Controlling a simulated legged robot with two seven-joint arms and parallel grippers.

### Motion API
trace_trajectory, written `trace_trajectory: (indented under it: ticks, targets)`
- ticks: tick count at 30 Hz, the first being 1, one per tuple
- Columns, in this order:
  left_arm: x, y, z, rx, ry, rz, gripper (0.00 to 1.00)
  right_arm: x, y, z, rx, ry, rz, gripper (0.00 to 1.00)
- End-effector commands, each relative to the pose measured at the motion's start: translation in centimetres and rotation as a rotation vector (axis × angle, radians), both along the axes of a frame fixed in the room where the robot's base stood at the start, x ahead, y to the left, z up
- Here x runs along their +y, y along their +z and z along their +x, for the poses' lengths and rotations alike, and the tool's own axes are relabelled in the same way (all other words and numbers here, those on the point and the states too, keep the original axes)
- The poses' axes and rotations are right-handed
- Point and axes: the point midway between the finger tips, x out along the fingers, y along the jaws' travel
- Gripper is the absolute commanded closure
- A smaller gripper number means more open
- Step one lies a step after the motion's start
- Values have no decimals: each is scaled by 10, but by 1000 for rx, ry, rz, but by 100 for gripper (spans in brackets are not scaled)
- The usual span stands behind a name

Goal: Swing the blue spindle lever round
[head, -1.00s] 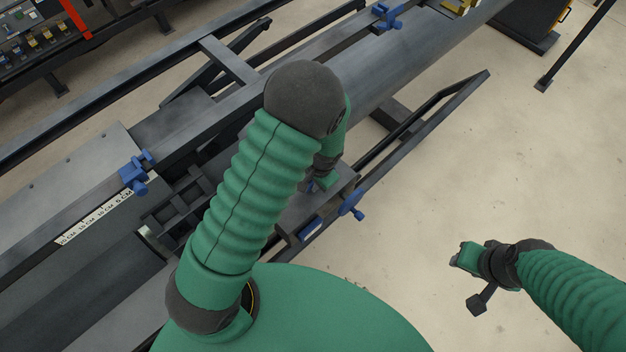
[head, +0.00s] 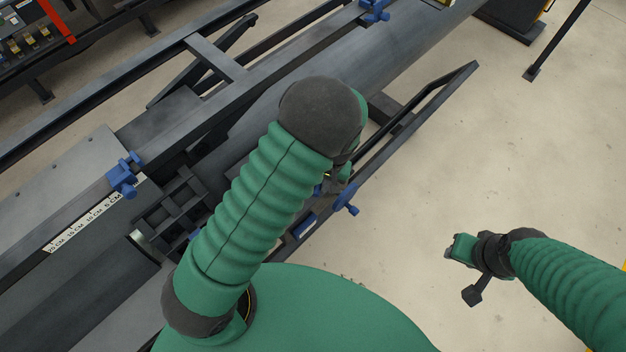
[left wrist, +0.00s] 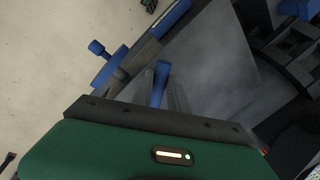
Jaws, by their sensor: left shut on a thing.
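The blue spindle lever shows in the left wrist view (left wrist: 160,82) as a short blue bar between the fingers. In the head view only a small blue bit (head: 318,189) shows beside my left gripper (head: 336,180), which my arm mostly hides. My left gripper is shut on the lever. A blue star-shaped knob (head: 346,197) sits just right of and below it; in the left wrist view a blue knob (left wrist: 103,62) is left of the fingers. My right gripper (head: 461,250) hangs over bare floor at the right, away from the machine; its jaw opening is unclear.
The dark steel machine bed (head: 330,55) runs diagonally behind my left arm. Blue clamps (head: 124,175) and a white scale (head: 95,215) sit on its left part. A dark rail frame (head: 430,110) juts out right.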

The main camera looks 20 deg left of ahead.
Motion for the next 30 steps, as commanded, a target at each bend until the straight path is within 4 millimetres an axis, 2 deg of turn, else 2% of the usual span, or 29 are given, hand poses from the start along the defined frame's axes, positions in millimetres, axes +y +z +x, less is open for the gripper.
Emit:
trace_trajectory:
  ticks: [15, 30]
  targets:
    - [-33, 1, 21, -1, 488, 0, 100, 0, -5, 0, 0, 0, 0, 64]
    - [-50, 1, 47, -1, 879, -1, 100, 0, -12, 0, 0, 0, 0, 64]
